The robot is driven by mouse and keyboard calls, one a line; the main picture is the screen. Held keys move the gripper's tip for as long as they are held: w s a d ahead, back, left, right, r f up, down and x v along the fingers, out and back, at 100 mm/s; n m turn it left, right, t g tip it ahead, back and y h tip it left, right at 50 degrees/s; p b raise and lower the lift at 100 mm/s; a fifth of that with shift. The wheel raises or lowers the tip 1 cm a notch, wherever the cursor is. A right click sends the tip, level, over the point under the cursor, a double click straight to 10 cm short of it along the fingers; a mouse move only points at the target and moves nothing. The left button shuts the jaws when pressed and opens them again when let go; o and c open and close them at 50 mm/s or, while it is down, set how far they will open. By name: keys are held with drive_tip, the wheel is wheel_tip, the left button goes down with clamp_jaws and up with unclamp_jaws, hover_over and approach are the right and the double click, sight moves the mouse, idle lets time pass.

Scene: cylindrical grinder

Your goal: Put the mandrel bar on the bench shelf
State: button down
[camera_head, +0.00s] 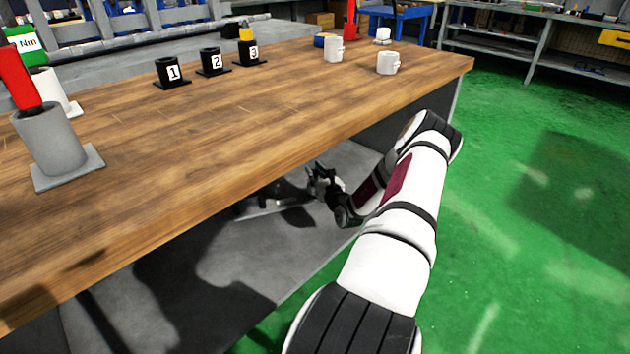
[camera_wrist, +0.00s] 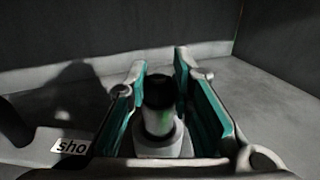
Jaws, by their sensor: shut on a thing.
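My gripper (camera_head: 314,180) is under the wooden bench top, over the grey bench shelf (camera_head: 235,262). In the wrist view, my gripper (camera_wrist: 160,72) has its teal-lined fingers on both sides of a dark, round-ended cylinder, which I take to be the mandrel bar (camera_wrist: 158,92). A paler, wider round part shows around its near end. The shelf (camera_wrist: 270,95) also shows there, with dark walls behind it. Whether the bar touches the shelf cannot be told. The bar is not clearly distinguishable in the head view.
A plate with a partly hidden label reading "sho" (camera_wrist: 72,147) is at the lower left of the wrist view. The bench top (camera_head: 200,130) overhangs the shelf. Green floor lies right.

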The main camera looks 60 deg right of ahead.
drive_tip(key=shift+f+b, duration=0.65)
drive_tip(key=shift+f, duration=0.8)
drive_tip(key=c, duration=1.4)
unclamp_jaws()
drive_tip(key=shift+f, duration=0.1)
drive_tip(key=shift+s+a, duration=0.1)
drive_tip(key=p+v, duration=0.3)
drive_tip(key=v, duration=0.9)
drive_tip(key=shift+p, duration=0.4)
